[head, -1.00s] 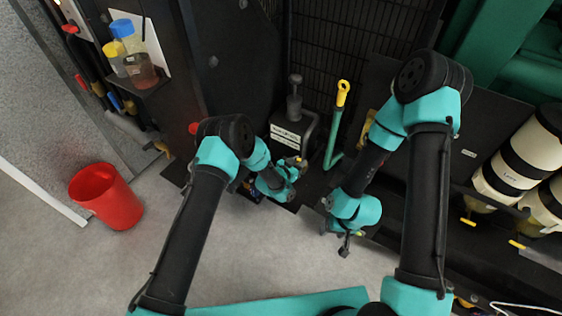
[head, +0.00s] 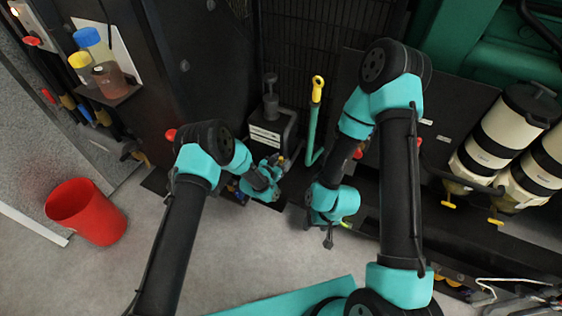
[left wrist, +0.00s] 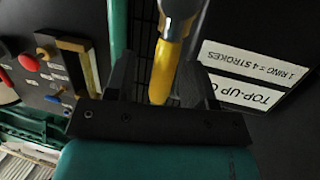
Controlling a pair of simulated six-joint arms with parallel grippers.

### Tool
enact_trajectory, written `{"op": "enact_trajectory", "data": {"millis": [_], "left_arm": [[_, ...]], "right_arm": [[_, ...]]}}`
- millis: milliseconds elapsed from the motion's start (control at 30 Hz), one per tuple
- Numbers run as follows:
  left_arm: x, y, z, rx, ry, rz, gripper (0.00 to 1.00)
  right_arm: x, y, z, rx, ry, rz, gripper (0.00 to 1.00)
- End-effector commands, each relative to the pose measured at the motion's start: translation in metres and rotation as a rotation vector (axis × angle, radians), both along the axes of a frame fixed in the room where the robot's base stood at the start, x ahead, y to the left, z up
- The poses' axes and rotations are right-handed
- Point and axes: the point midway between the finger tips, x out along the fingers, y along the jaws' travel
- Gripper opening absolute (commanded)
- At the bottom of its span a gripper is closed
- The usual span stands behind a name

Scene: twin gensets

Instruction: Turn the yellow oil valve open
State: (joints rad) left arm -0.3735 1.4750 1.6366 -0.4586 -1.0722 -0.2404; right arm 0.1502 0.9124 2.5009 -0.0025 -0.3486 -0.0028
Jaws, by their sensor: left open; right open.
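A yellow lever (left wrist: 165,65) with a grey metal upper part shows in the left wrist view, between the fingers of my open left gripper (left wrist: 158,85). I cannot tell whether the fingers touch it. In the head view only a small yellow bit (head: 281,158) shows at my left gripper (head: 277,167), just below the black labelled pump box (head: 272,134). The label (left wrist: 250,75) reading "TOP-UP" and "1 RING = 4 STROKES" is close on the right in the wrist view. My right gripper (head: 329,238) is open and empty above the floor, lower and to the right.
A green pipe with a yellow top (head: 317,88) stands right of the pump box. White-and-black containers (head: 490,145) with yellow taps (head: 449,205) are at the right. A red bucket (head: 88,212) stands on the floor at the left. Bottles (head: 100,62) sit on a shelf at upper left.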

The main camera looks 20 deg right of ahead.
Motion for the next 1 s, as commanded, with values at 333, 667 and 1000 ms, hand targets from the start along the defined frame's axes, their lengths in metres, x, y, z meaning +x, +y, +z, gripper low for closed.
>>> {"op": "enact_trajectory", "data": {"millis": [333, 667, 1000], "left_arm": [[-0.006, 0.009, 0.002, 0.000, 0.001, 0.000, 0.50], [-0.037, 0.048, 0.013, 0.000, 0.003, 0.001, 0.50], [-0.076, 0.098, 0.025, 0.000, 0.003, 0.003, 0.50]], "right_arm": [[0.000, 0.000, 0.000, 0.000, 0.000, 0.000, 0.59], [0.000, 0.000, 0.000, 0.000, 0.000, 0.000, 0.59], [0.000, 0.000, 0.000, 0.000, 0.000, 0.000, 0.59]]}}
